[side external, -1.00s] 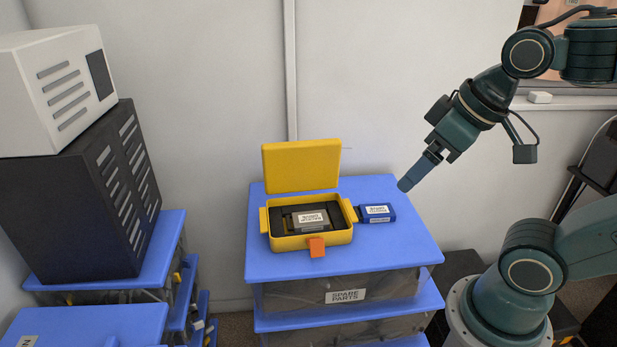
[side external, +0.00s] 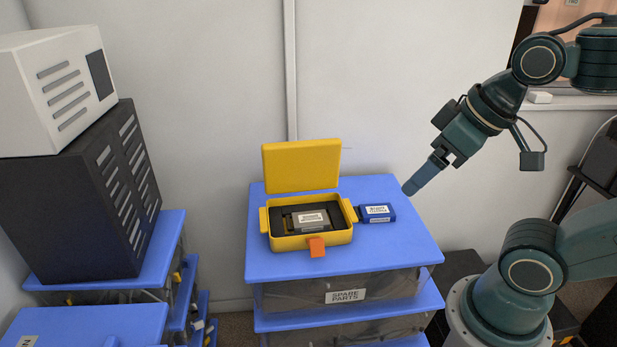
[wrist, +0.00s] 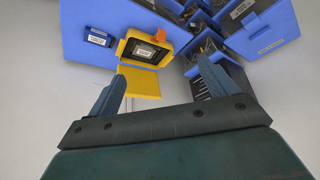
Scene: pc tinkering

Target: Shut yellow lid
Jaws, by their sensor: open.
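The yellow lid (side external: 301,166) stands upright, open, at the back of the yellow case (side external: 310,238) on a blue-topped drawer unit. The case holds a grey labelled block (side external: 306,221) in a dark insert, and an orange latch (side external: 317,247) is at its front. In the wrist view the lid (wrist: 139,84) shows between my fingertips' directions, beyond them, with the case (wrist: 172,49) behind it. My gripper (side external: 410,188) is open and empty, in the air to the right of the case, apart from the lid; its two spread fingers show in the wrist view (wrist: 163,80).
A blue labelled box (side external: 377,213) lies just right of the case on the blue top (side external: 400,247). A black cabinet (side external: 85,190) with a white box (side external: 58,85) on it stands at the left. The wall is close behind the lid.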

